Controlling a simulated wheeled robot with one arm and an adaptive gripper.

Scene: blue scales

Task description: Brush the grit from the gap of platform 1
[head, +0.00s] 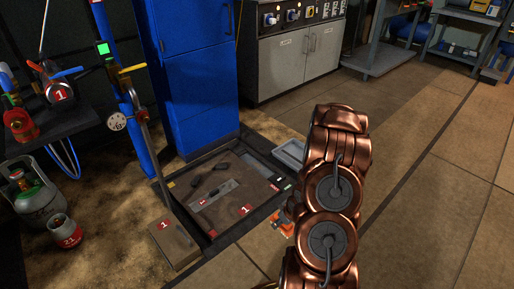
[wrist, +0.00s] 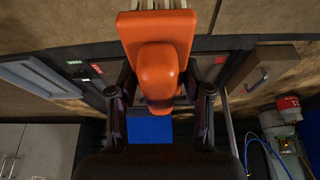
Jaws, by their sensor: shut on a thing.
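Platform 1 (head: 250,185) is a brown plate set in a dark rectangular floor frame, with red "1" labels on it. A dark gap (head: 240,228) runs between the plate and the frame's near side. I cannot make out grit in it. An orange brush (head: 285,222) shows at the frame's near right corner, partly hidden by my arm. In the wrist view, the orange brush (wrist: 158,65) is between the fingers of my gripper (wrist: 160,88), which is shut on its handle; pale bristles show at the top edge. My gripper is mostly hidden in the head view.
A gas cylinder (head: 38,200) and a red-labelled canister (head: 65,232) stand at left. Floor at right is clear.

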